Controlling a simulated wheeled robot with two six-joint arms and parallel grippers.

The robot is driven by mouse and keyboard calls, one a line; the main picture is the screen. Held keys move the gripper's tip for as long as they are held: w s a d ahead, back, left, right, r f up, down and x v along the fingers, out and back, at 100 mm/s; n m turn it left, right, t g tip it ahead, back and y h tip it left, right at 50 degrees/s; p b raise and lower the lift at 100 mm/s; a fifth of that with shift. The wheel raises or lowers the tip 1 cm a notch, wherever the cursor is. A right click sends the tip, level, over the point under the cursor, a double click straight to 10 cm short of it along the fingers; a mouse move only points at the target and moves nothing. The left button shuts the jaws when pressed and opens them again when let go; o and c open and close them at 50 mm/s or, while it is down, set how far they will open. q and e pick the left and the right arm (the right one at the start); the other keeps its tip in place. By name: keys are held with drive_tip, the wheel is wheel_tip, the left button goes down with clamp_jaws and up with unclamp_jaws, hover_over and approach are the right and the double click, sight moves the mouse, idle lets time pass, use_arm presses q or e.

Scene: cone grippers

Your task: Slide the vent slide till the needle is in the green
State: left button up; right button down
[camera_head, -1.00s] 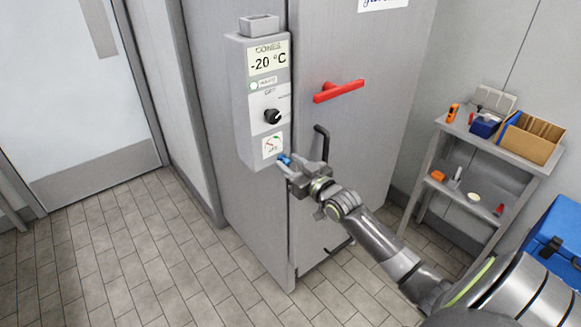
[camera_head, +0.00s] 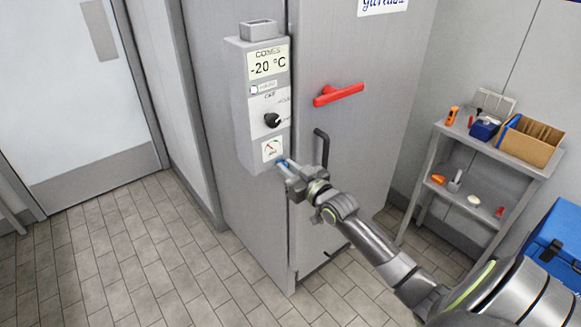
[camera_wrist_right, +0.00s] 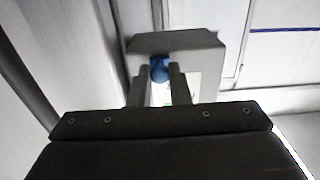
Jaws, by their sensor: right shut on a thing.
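The grey control box (camera_head: 247,110) is on the front of a tall grey cabinet, with a "-20 °C" display (camera_head: 268,63) and a black knob (camera_head: 272,120). The dial gauge (camera_head: 271,149) sits low on its face; its needle is too small to read against the green. My right gripper (camera_head: 283,165) is at the box's lower edge, just below the gauge. It is shut on a small blue piece, seemingly the vent slide, which shows between its fingers in the right wrist view (camera_wrist_right: 159,70). My left gripper is not in view.
A red handle (camera_head: 338,94) and a black pull handle (camera_head: 321,148) stick out from the cabinet door, above and right of my gripper. A shelf (camera_head: 478,143) with small things and a blue box (camera_head: 558,245) stand at the right. The tiled floor at left is clear.

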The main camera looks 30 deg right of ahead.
sight(270, 165)
drive_tip(key=shift+s+a+p, duration=0.15)
drive_tip(key=shift+a+p, duration=0.35)
drive_tip(key=shift+a, duration=1.05)
drive_tip(key=c, duration=1.3)
unclamp_jaws()
drive_tip(key=shift+c, duration=0.2)
drive_tip(key=shift+s, duration=0.1)
drive_tip(key=s+d+p, duration=0.1)
drive_tip(key=s+p, duration=0.5)
drive_tip(key=s, duration=1.1)
drive_tip(key=shift+d+p, duration=0.2)
drive_tip(key=shift+p, duration=0.1)
